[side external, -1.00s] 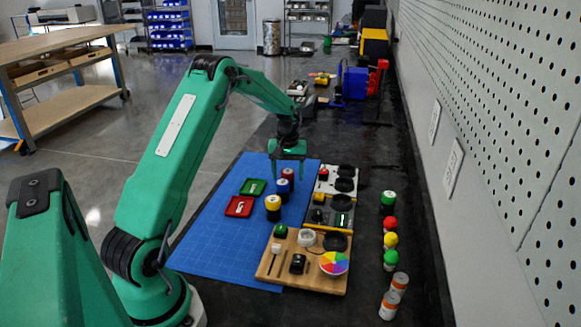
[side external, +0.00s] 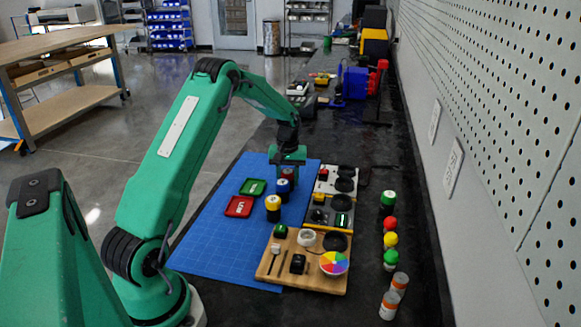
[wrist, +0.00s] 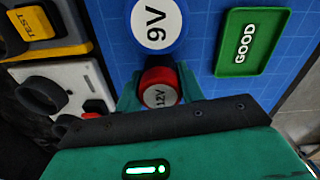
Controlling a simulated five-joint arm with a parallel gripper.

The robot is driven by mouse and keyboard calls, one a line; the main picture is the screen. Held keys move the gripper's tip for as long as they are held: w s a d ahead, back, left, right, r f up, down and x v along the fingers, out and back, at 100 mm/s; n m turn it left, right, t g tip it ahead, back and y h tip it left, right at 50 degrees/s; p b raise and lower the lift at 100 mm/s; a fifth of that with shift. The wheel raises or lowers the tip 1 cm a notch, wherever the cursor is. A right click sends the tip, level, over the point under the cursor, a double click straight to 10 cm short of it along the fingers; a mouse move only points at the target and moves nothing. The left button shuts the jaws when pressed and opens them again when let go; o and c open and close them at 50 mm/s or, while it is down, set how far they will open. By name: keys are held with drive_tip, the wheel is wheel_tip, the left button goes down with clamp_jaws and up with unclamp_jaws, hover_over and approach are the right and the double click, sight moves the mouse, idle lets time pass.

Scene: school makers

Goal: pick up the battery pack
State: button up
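The red-capped battery pack marked 12V (wrist: 160,88) stands upright on the blue mat (side external: 208,238). In the side view its red side (side external: 288,174) shows just below my gripper (side external: 287,162). In the wrist view my gripper (wrist: 160,82) has a green finger close against each side of the cap, with no clear gap visible, so it looks shut on the pack. The fingertips are largely hidden. A blue pack marked 9V (wrist: 157,20) stands just beside it and also shows in the side view (side external: 282,190). A yellow-topped pack (side external: 273,208) stands nearer.
A green GOOD tray (side external: 253,187) and a red tray (side external: 239,206) lie left of the packs. A white panel (side external: 324,185) and a grey test panel (side external: 318,216) stand close on the right. A wooden board (side external: 322,280) with parts lies nearer.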

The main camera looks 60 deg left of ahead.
sight(289, 172)
drive_tip(key=shift+r, duration=0.15)
drive_tip(key=shift+r, duration=0.5)
wheel_tip(289, 172, up, 3)
drive_tip(key=shift+d+r, duration=0.15)
drive_tip(key=d+r, duration=0.6)
drive_tip(key=d, duration=0.5)
drive_tip(key=shift+d+r, duration=0.15)
drive_tip(key=shift+r, duration=0.1)
drive_tip(key=w+d+f, duration=0.1)
drive_tip(key=w+d, duration=0.4)
drive_tip(key=w, duration=0.2)
drive_tip(key=shift+w+d+f, duration=0.35)
drive_tip(key=shift+w+d, duration=0.05)
drive_tip(key=shift+f, duration=0.15)
drive_tip(key=shift+f, duration=2.75)
